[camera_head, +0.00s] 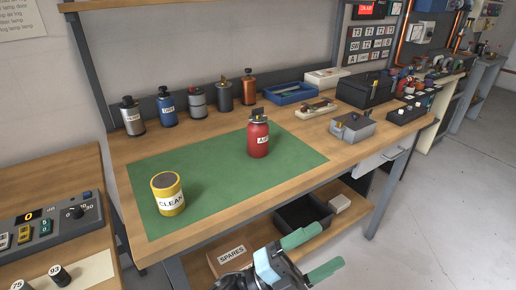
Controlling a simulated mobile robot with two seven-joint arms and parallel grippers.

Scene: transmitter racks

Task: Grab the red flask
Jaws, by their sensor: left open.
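The red flask (258,140) stands upright on the green mat (215,160) on the workbench, toward the mat's right back part. It has a dark top and a small white label. My left gripper (330,247) is at the bottom of the head view, low in front of the bench. Its two green fingers are spread apart with nothing between them. It is well apart from the flask, nearer to me and lower in the picture. My right gripper is not in view.
A yellow can (168,194) stands on the mat's left part. Several bottles line the back, including a blue one (167,107). A blue tray (291,93) and a grey box (352,127) are to the right. A dark bin (303,212) sits on the lower shelf.

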